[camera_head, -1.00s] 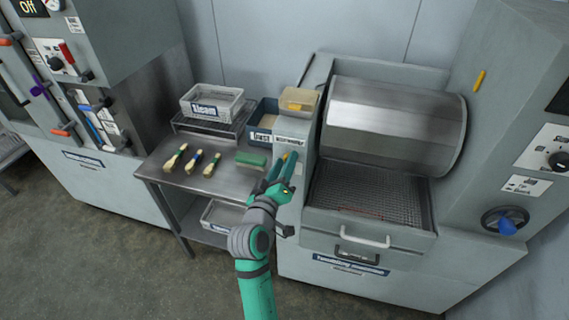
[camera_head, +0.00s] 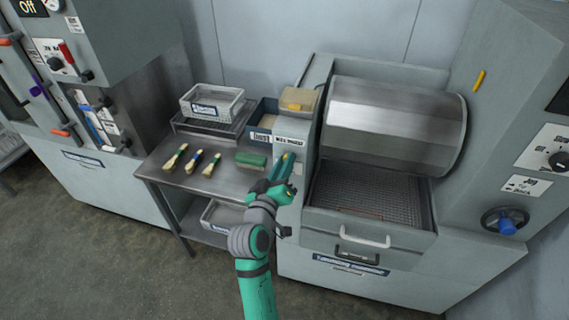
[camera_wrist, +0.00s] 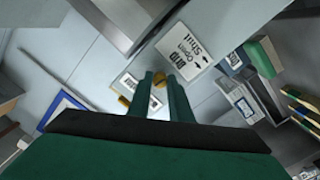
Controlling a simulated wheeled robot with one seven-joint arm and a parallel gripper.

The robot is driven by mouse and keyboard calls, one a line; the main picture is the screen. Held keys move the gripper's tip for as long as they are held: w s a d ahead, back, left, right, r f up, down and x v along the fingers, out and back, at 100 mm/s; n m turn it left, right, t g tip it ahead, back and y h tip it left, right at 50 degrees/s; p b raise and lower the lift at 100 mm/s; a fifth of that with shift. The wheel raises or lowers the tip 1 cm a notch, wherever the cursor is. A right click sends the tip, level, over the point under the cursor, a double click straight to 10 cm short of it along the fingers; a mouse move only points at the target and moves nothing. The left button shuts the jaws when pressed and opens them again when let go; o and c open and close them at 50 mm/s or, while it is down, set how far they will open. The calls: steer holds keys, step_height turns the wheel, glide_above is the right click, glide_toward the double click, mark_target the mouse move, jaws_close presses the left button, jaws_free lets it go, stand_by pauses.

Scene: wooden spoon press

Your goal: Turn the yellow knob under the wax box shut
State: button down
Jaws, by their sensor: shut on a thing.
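The wax box (camera_head: 298,99), a small box with yellowish contents, sits on the left front corner of the tumbling machine. My gripper (camera_head: 288,160) is in front of the machine's left face, below the box. In the wrist view its two green fingers (camera_wrist: 159,80) are shut on the yellow knob (camera_wrist: 158,78), of which only a small part shows between the tips. A white label reading "Open" and "Shut" (camera_wrist: 188,53) with an arrow is beside the fingertips. Most of the knob is hidden by the fingers, so its angle cannot be told.
A blue bin (camera_head: 262,117) stands beside the machine. The drum (camera_head: 394,118) is to the right.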

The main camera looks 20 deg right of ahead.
steer(key=shift+m+y, duration=0.5)
steer(key=shift+m, duration=7.4)
steer(key=shift+d, duration=0.1)
steer(key=shift+s, duration=0.1)
steer(key=c, duration=1.6)
jaws_free()
